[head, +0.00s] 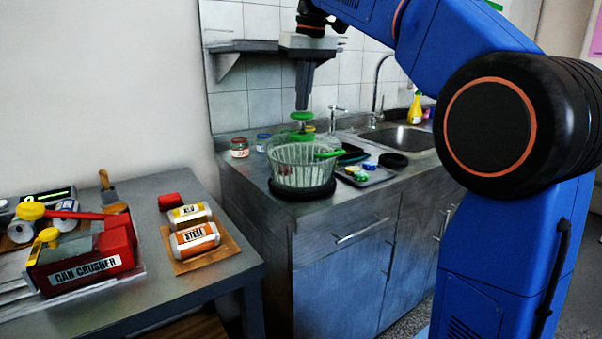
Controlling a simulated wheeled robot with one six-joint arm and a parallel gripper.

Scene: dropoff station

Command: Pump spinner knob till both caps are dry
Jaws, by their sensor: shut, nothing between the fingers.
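The salad spinner (300,175) is a clear ribbed bowl on a dark round base, standing on the counter. Its green knob (302,117) stands up above the bowl on a stem, with a green part below it. My gripper (303,105) points straight down over the knob, shut and empty. Its fingertips are at or just above the knob top; I cannot tell whether they touch. Something green shows at the bowl's right side. I cannot make out caps inside the bowl. Small blue, green and white round pieces lie on a tray (376,180) right of the spinner.
Jars (239,148) stand behind left of the spinner. A sink (402,138) with a faucet and yellow bottle (415,108) is at the back right. On the left table are a red can crusher (105,250) and the ALU and STEEL cans (195,240). A wall shelf is close behind my gripper.

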